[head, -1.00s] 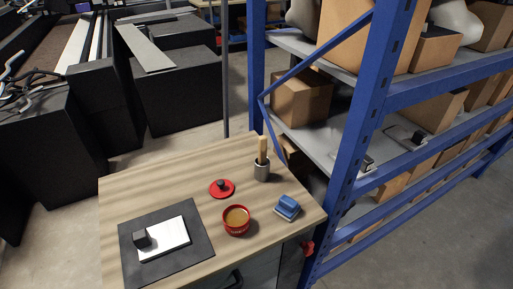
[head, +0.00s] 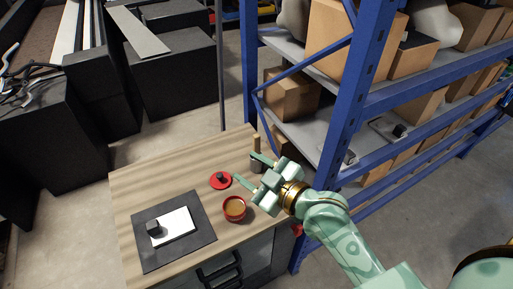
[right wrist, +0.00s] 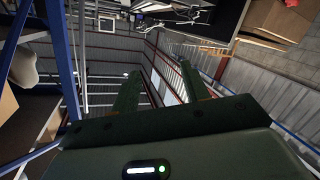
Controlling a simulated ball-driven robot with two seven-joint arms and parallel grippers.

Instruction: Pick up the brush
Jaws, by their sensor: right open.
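The brush (head: 256,143) stands upright in a grey cup (head: 256,166) near the back right of the wooden table, its light wooden handle pointing up. Its lower end is hidden in the cup. My right gripper (head: 244,167) is open and empty, its two fingers pointing left, in front of and partly over the cup in the head view. Whether it touches the cup or is apart, I cannot tell. In the right wrist view the spread fingers (right wrist: 162,85) have nothing between them, and the brush does not show. My left gripper is not in view.
On the table (head: 150,180) are a red lid (head: 220,181), an open red tin (head: 234,208) and a dark mat (head: 141,232) with a white block (head: 178,226). A blue shelf rack (head: 335,130) with boxes stands close on the right.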

